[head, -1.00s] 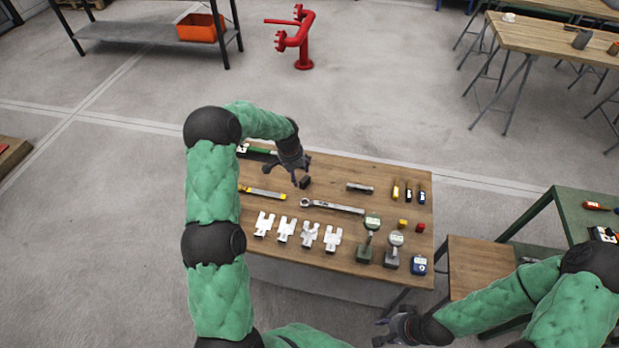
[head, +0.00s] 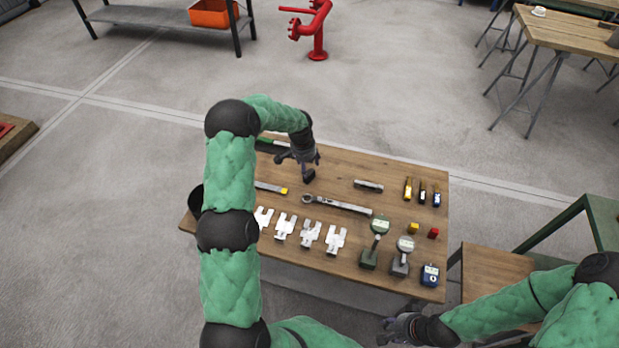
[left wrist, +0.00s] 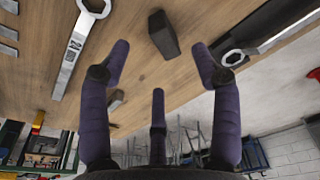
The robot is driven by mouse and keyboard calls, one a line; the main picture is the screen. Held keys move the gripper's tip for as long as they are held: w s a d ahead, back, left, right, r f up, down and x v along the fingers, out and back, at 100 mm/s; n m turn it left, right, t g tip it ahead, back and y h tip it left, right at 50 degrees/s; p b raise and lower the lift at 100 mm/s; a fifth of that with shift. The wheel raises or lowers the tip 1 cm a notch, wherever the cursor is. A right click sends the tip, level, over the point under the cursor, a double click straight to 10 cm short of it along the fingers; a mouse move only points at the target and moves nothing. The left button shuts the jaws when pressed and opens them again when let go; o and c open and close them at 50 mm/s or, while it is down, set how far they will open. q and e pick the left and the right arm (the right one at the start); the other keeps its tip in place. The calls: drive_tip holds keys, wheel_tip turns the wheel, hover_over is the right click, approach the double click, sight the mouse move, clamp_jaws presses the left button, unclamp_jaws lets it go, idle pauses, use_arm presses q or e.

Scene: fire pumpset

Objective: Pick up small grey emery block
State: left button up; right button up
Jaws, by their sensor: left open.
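A small dark grey block (head: 309,175), which looks like the emery block, stands on the wooden table (head: 330,165) towards its far side. It also shows in the left wrist view (left wrist: 163,35), beyond the fingertips. My left gripper (head: 298,160) is open and empty, close above and beside the block. In the left wrist view its purple fingers (left wrist: 160,60) are spread, with the block ahead of the gap and not between them. My right gripper (head: 386,331) hangs low in front of the table, away from the block; its finger opening is too small to judge.
A ring-ended wrench (head: 338,205) lies just nearer than the block. A grey metal piece (head: 368,186) lies to its right. A green-handled tool (head: 272,142) lies at the far edge. White fork-shaped parts (head: 310,234) and gauges (head: 403,252) line the near side.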

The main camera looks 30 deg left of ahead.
sight(310, 173)
use_arm(q)
drive_tip(key=shift+w+f, duration=0.25)
drive_tip(key=shift+f, duration=1)
drive_tip(key=f+b, duration=0.1)
drive_tip(key=f, duration=0.1)
drive_tip(key=w+f+b, duration=0.1)
drive_tip(key=f, duration=0.2)
drive_tip(key=shift+w+d+b, duration=0.15)
drive_tip(key=shift+d+b, duration=0.05)
drive_tip(key=shift+b, duration=0.1)
clamp_jaws()
